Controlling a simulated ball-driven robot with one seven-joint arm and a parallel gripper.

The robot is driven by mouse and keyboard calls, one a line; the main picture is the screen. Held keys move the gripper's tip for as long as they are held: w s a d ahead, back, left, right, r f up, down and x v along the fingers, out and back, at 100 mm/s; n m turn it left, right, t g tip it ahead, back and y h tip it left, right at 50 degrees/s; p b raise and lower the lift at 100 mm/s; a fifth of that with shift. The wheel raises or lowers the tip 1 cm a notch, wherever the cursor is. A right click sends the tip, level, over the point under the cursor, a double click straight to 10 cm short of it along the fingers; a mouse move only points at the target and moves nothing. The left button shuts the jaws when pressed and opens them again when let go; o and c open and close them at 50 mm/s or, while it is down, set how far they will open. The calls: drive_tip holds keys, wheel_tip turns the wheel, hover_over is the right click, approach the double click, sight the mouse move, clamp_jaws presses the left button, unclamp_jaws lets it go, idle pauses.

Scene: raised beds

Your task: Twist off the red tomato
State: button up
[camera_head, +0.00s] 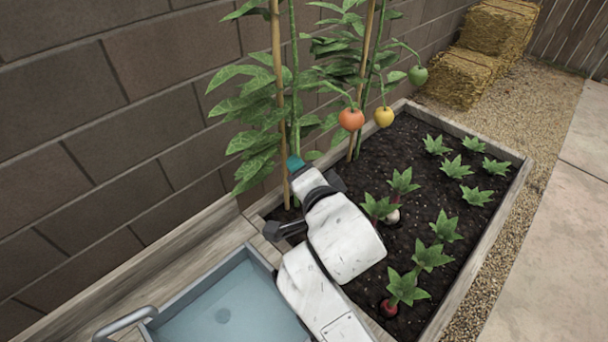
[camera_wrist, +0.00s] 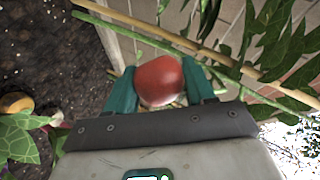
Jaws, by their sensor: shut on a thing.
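The red tomato (camera_wrist: 160,82) sits between the two teal fingers of my gripper (camera_wrist: 159,74) in the wrist view. The fingers press on it from both sides. Green stems and a tan stake run just behind it; I cannot tell whether its stem is still attached. In the head view my gripper (camera_head: 295,163) is low against the leafy plant at the left stake, and the red tomato is hidden there. An orange-red tomato (camera_head: 351,119), a yellow tomato (camera_head: 384,117) and a green tomato (camera_head: 418,76) hang on the plant to the right.
A blue-grey tray (camera_head: 225,310) with a handle stands at the lower left. The wooden bed (camera_head: 480,250) holds dark soil, leafy plants and a few showing roots, including a red one (camera_head: 388,308). A block wall (camera_head: 120,100) stands close behind the stakes. Straw bales (camera_head: 465,77) are at the back.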

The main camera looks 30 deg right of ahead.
drive_tip(key=shift+s+r, duration=0.1)
drive_tip(key=shift+r, duration=0.05)
drive_tip(key=shift+r+p+v, duration=0.2)
drive_tip(key=shift+p+v, duration=0.4)
drive_tip(key=shift+v, duration=1)
drive_tip(key=shift+r+p+v, duration=0.2)
drive_tip(key=shift+p+v, duration=0.35)
drive_tip(key=shift+v, duration=1.1)
drive_tip(key=shift+s+r, duration=0.15)
drive_tip(key=shift+s, duration=0.1)
